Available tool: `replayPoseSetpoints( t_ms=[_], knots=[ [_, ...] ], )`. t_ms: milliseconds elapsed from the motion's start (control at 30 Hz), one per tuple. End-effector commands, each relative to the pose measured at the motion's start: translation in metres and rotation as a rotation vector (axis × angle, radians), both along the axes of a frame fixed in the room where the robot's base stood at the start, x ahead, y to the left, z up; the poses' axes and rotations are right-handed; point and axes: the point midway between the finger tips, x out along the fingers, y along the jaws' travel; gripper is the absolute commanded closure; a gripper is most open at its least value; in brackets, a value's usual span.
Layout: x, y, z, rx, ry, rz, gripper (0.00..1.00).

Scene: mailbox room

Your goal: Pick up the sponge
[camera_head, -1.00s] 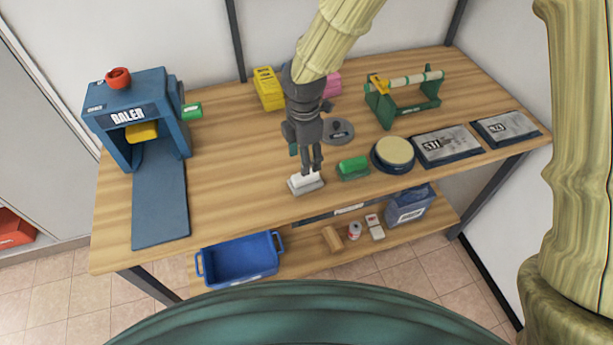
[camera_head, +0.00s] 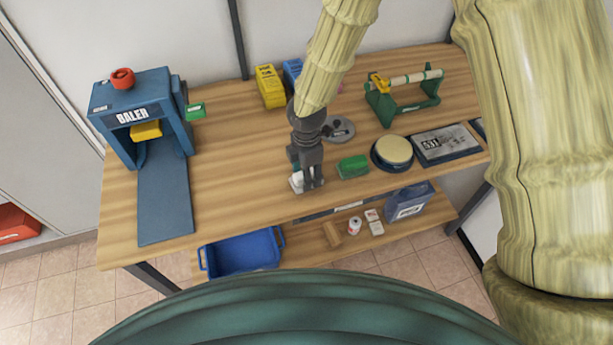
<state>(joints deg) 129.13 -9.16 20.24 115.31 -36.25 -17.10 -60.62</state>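My gripper (camera_head: 313,186) points down at the front middle of the wooden table. Its fingers are in front of a small white block with a grey base (camera_head: 296,181), which is partly hidden behind them. Whether the fingers touch or hold the block cannot be told. A green block (camera_head: 352,167) lies just right of my gripper. A round cream pad in a dark dish (camera_head: 393,151) sits further right. Which of these is the sponge is not clear from the picture.
A blue baler (camera_head: 135,115) stands on the table (camera_head: 235,185) at left. A yellow box (camera_head: 269,87), a grey disc (camera_head: 340,129) and a green roll stand (camera_head: 405,97) are behind. A dark scale-like pad (camera_head: 443,146) is at right. A blue bin (camera_head: 240,252) is below.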

Motion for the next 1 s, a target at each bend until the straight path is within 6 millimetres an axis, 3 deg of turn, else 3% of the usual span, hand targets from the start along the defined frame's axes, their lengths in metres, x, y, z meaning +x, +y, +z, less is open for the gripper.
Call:
replayPoseSetpoints(
  t_ms=[167, 467, 767, 1000],
  knots=[
    [0.0, 0.0, 0.0, 0.0, 0.0, 0.0, 0.48],
    [0.0, 0.0, 0.0, 0.0, 0.0, 0.0, 0.97],
    [0.0, 0.0, 0.001, 0.0, 0.0, 0.0, 0.98],
    [0.0, 0.0, 0.014, 0.001, -0.002, 0.0, 0.98]
  ],
)
